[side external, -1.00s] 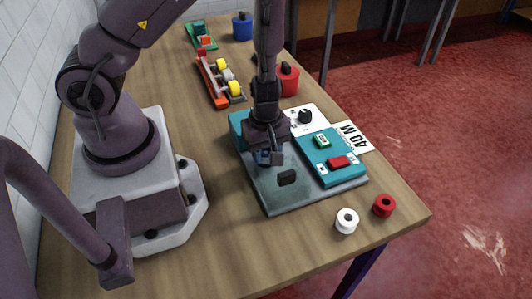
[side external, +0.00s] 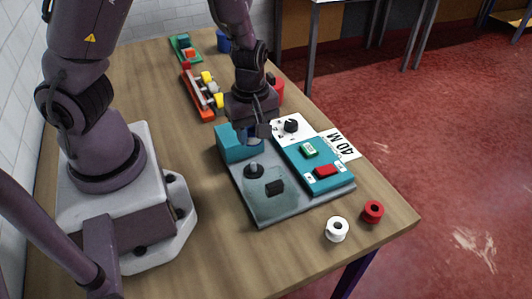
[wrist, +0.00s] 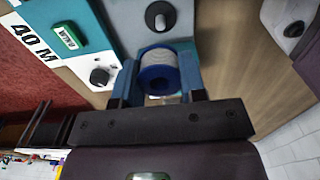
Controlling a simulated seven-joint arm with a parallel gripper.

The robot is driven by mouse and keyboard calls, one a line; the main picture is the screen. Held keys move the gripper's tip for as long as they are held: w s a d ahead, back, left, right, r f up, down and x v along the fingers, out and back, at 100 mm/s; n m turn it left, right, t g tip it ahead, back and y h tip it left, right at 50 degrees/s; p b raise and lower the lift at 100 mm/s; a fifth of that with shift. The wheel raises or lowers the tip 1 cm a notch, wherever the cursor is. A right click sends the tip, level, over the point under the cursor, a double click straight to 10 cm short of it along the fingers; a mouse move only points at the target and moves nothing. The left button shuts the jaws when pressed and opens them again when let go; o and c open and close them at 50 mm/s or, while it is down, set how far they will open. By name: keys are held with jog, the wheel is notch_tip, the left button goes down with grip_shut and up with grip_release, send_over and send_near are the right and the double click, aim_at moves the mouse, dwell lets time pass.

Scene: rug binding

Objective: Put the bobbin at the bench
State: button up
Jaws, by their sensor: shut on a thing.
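My gripper (side external: 252,132) is shut on a blue bobbin wound with pale thread (wrist: 158,72). The wrist view shows the bobbin between both fingers, its blue end towards the camera. In the side view my fingers mostly hide it. It is held above the grey machine plate (side external: 265,208), near the teal block (side external: 233,146). A black round post (side external: 254,170) stands bare on the plate and also shows beyond the bobbin in the wrist view (wrist: 160,15). The machine stands on the wooden bench (side external: 165,235).
A white bobbin (side external: 337,229) and a red bobbin (side external: 373,211) stand at the bench's near right corner. A teal panel (side external: 312,168) and a black knob (side external: 291,125) lie right of my gripper. An orange rack (side external: 197,98) is behind.

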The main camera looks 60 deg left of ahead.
jog(key=r, duration=0.1)
notch_tip(320, 180, up, 5)
send_over(305, 243)
notch_tip(305, 243, down, 17)
jog(key=shift+r, duration=0.15)
dwell(0.6)
jog(key=o, duration=0.9)
